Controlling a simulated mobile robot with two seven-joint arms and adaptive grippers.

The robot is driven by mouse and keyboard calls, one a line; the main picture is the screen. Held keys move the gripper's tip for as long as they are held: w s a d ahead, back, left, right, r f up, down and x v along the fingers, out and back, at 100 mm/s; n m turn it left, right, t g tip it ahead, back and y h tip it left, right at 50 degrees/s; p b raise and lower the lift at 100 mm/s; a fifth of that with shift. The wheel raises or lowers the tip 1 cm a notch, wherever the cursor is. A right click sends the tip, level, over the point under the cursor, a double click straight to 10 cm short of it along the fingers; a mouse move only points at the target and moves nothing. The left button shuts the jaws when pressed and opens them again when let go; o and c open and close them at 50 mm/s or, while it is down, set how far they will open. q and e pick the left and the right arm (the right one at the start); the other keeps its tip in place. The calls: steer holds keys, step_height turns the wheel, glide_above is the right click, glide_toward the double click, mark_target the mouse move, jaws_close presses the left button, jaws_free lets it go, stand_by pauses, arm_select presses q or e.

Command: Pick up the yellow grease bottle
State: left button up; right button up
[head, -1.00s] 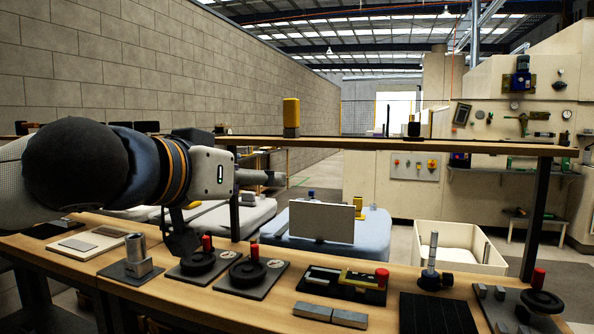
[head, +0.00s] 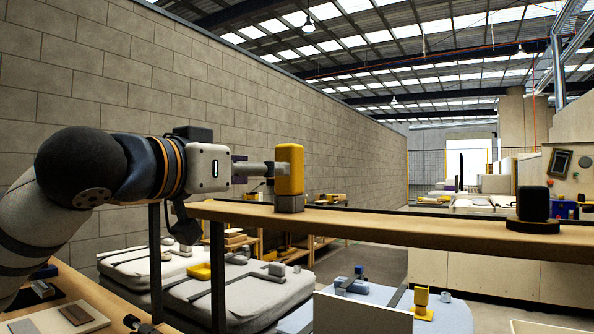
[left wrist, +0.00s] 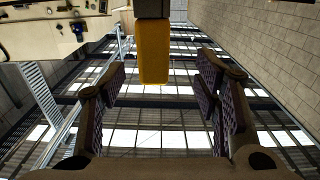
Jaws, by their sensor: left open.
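The yellow grease bottle (head: 289,168) stands upright on the wooden shelf (head: 400,228), with a grey lower part. My left gripper (head: 258,170) comes in from the left at the bottle's height, its fingers ending at the bottle's left side. In the left wrist view my left gripper (left wrist: 160,72) is open, with one dark finger on each side. There the bottle (left wrist: 154,52) shows from the top edge, between the two fingers, with a gap on both sides. I cannot tell how deep it is between them. My right gripper is not in view.
A black round-based object (head: 533,209) stands farther right on the shelf. The shelf between it and the bottle is clear. A block wall (head: 230,105) runs behind. Below are a workbench (head: 95,310) and pale covered pallets (head: 245,290) with small items.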

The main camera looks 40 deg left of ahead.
arm_select(q)
steer(key=w, duration=0.8)
steer(key=c, duration=1.3)
steer(key=shift+r, duration=0.15)
steer(key=shift+c, duration=0.2)
steer(key=r, duration=0.2)
steer(key=s+r, duration=0.1)
steer(key=r, duration=0.1)
steer(key=shift+a+r, duration=0.2)
steer(key=s+a+r, duration=0.4)
steer(key=s+r, duration=0.4)
steer(key=s, duration=0.4)
steer(key=shift+s+r, duration=0.15)
steer(key=shift+s, duration=0.05)
